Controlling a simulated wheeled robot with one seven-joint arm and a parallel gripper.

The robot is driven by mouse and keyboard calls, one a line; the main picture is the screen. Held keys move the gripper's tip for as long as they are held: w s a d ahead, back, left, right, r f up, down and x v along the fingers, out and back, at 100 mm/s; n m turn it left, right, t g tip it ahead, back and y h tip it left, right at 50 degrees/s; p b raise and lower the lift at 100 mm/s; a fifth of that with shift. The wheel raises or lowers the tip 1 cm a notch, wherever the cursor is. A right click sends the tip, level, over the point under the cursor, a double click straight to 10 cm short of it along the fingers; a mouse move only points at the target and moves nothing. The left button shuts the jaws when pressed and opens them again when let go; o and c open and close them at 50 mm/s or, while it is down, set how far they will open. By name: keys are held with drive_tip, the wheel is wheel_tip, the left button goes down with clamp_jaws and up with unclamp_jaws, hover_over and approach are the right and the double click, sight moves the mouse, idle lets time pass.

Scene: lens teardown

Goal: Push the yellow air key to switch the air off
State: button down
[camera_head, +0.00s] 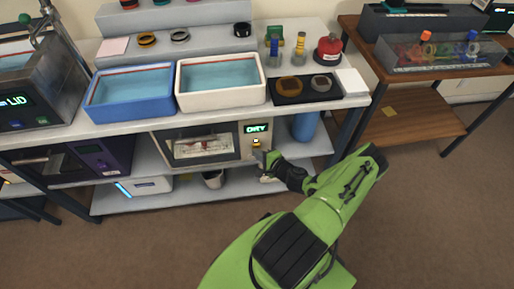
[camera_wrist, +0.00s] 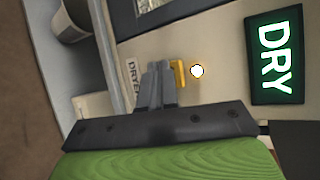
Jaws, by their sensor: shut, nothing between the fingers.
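The yellow air key (camera_wrist: 179,73) sits on the pale front panel of the dryer, beside a small glowing white round lamp (camera_wrist: 197,71). In the head view the key area is tiny, just under the green DRY display (camera_head: 257,128). My gripper (camera_wrist: 157,68) is shut and empty. Its fingertips are at the panel, just left of the key in the wrist view; I cannot tell whether they touch it. In the head view my gripper (camera_head: 267,158) is at the dryer's right front, below the display. The display also reads DRY in the wrist view (camera_wrist: 275,55).
The dryer (camera_head: 163,148), with a window, stands on the shelf under the bench. Above it are a blue tub (camera_head: 130,109) and a white tub (camera_head: 222,99) of liquid. A blue cylinder (camera_head: 305,127) stands right of the dryer. The floor in front is clear.

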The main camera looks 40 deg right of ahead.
drive_tip(key=shift+w+d, duration=0.2)
drive_tip(key=shift+w, duration=0.1)
drive_tip(key=shift+s, duration=0.1)
drive_tip(key=s+a+p, duration=0.2)
drive_tip(key=s+a, duration=0.2)
drive_tip(key=s, duration=0.1)
drive_tip(key=shift+s, duration=0.25)
idle(0.5)
